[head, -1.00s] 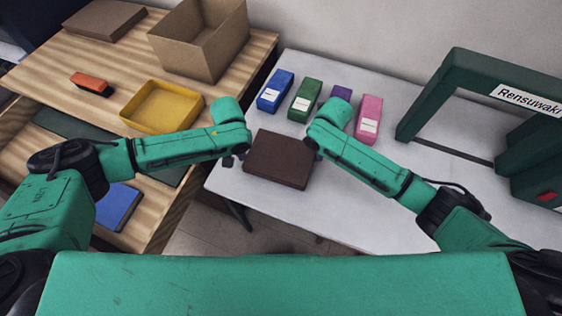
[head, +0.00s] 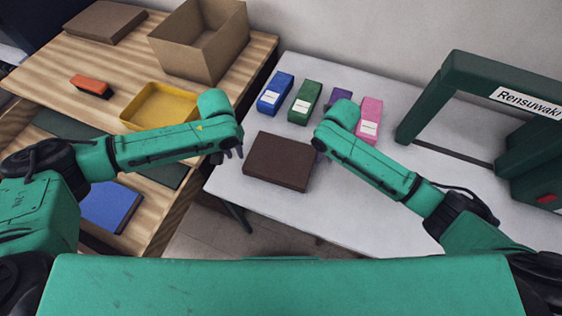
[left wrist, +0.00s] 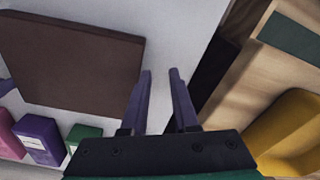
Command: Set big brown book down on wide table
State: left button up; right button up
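The big brown book (head: 278,160) lies flat on the white table (head: 355,205), near its front left edge. It also shows in the left wrist view (left wrist: 75,55), to the left of the fingers. My left gripper (head: 229,156) is just left of the book and apart from it. Its two fingers (left wrist: 160,72) stand apart with nothing between them. My right gripper (head: 320,147) is at the book's right side. Its fingers are mostly hidden by its own arm, so its opening and any contact are unclear.
Blue (head: 275,93), green (head: 305,101), purple (head: 341,95) and pink (head: 369,121) boxes stand behind the book. A dark green frame (head: 440,95) stands at right. The wooden table (head: 120,62) at left holds a yellow tray (head: 160,107) and cardboard box (head: 200,42).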

pick_arm(q)
notch_tip(320, 180, up, 9)
jog(key=shift+s+f, duration=0.15)
jog(key=shift+s, duration=0.1)
pick_arm(e)
notch_tip(320, 180, up, 12)
jog(key=shift+s, duration=0.45)
